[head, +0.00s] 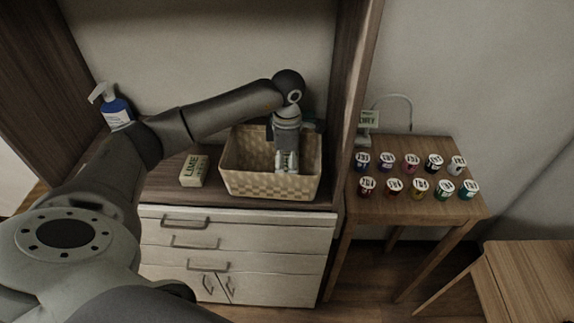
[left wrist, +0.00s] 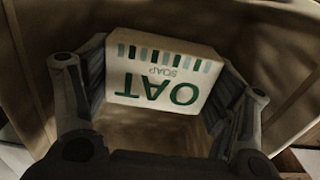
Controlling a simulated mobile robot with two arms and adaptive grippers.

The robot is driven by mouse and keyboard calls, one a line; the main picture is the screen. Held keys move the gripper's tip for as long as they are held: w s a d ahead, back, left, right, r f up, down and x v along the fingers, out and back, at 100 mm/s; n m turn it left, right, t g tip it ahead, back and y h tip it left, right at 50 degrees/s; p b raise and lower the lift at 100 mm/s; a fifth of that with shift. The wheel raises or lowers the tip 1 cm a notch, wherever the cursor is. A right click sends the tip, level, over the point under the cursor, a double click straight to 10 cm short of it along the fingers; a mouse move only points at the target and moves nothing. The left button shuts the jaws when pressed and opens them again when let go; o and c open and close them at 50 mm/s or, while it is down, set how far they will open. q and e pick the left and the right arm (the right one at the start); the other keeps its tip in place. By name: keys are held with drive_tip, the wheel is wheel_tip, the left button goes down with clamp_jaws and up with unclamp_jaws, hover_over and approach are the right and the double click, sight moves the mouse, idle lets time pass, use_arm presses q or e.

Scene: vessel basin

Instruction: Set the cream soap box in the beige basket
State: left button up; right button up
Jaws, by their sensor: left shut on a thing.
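The cream soap box (left wrist: 165,72), with "OAT SOAP" in green letters and a row of green and grey bars, shows upside down in the left wrist view. My left gripper (head: 287,162) is shut on it, one finger at each side. In the head view the gripper reaches down into the beige woven basket (head: 268,188), which stands on the cabinet top. The basket's walls surround the box in the left wrist view. I cannot tell whether the box touches the basket floor. My right gripper is not in view.
A pale green-yellow "LIME" box (head: 193,170) lies left of the basket. A blue pump bottle (head: 116,112) stands at the back left. A tall wooden side panel (head: 352,85) rises right of the basket. Beyond it, a wooden table (head: 420,205) holds several small cups.

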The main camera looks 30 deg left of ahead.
use_arm(q)
drive_tip(key=shift+s+f, duration=0.1)
drive_tip(key=shift+f, duration=1)
drive_tip(key=o, duration=0.6)
drive_tip(key=shift+f, duration=0.1)
drive_tip(key=o, duration=0.5)
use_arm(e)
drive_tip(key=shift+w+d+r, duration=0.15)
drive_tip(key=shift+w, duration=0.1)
use_arm(q)
drive_tip(key=shift+r, duration=0.2)
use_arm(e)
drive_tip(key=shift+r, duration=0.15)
